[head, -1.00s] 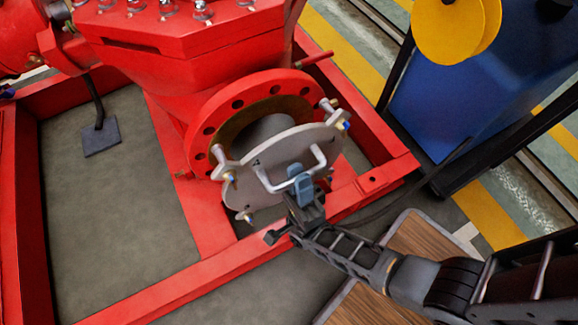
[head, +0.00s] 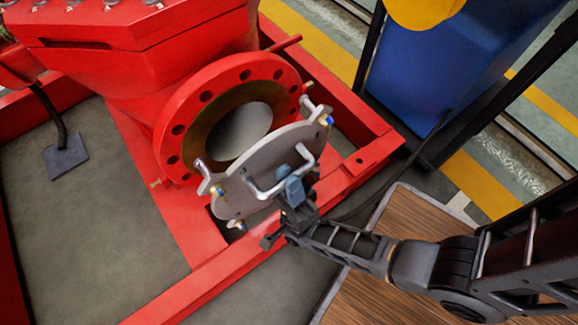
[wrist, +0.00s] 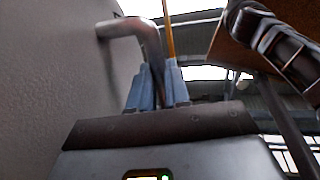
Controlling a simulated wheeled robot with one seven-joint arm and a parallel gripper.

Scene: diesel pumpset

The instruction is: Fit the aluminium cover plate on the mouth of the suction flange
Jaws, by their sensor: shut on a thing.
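The aluminium cover plate (head: 262,165) is a grey disc with clamps at its rim and a U-shaped handle (head: 285,178) on its near face. My gripper (head: 291,186) is shut on that handle. In the wrist view my blue fingers (wrist: 158,88) close on the bent handle bar (wrist: 150,38), with the plate's grey face (wrist: 50,70) at the left. The red suction flange (head: 185,112) has bolt holes around its rim, and its mouth (head: 240,130) is open. The plate is tilted, in front of and below right of the mouth, and hides its lower right part.
The red base frame (head: 215,288) runs beneath the flange and the plate. A blue cabinet (head: 425,70) with a yellow round part (head: 420,10) stands at the right. A wood-topped surface (head: 370,300) lies below my arm. Grey floor (head: 80,230) is open at the left.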

